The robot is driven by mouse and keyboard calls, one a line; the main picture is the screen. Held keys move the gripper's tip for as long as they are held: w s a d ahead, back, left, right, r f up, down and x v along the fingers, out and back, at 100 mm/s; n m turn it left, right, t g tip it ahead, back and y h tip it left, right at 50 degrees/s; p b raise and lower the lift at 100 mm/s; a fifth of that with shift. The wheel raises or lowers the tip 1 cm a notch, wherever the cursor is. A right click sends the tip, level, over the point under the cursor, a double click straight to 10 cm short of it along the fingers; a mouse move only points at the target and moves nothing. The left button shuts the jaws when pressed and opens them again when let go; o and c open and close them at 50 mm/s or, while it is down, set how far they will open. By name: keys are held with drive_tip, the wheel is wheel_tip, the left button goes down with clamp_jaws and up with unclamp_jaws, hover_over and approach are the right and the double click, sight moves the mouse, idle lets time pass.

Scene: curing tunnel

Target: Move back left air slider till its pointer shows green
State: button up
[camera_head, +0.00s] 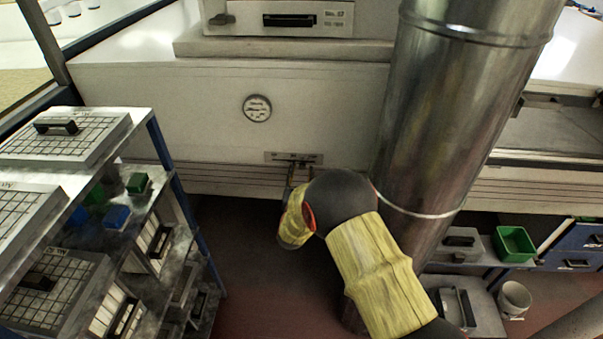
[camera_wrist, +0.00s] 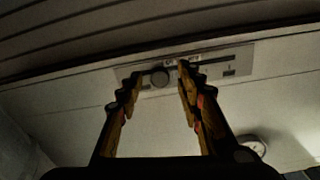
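A slim metal slider plate (camera_head: 278,156) sits low on the pale tunnel wall in the head view. In the wrist view the plate (camera_wrist: 240,59), seen from below, has a dark slot and a round dark knob (camera_wrist: 160,77). The colours at the pointer are too dim and small to read. My gripper (camera_head: 299,168) is at the plate, mostly hidden behind my wrist. In the wrist view my gripper (camera_wrist: 161,74) is open, one finger on each side of the knob. I cannot tell whether either finger touches it.
A round dial gauge (camera_head: 257,108) is on the wall above the plate. A large metal duct (camera_head: 440,110) stands close on the right. A shelf rack (camera_head: 165,150) with trays and small boxes is at the left. A green bin (camera_head: 515,243) sits at the lower right.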

drive_tip(key=shift+w, duration=0.15)
drive_tip(key=shift+c, duration=1.1)
drive_tip(key=c, duration=0.7)
clamp_jaws()
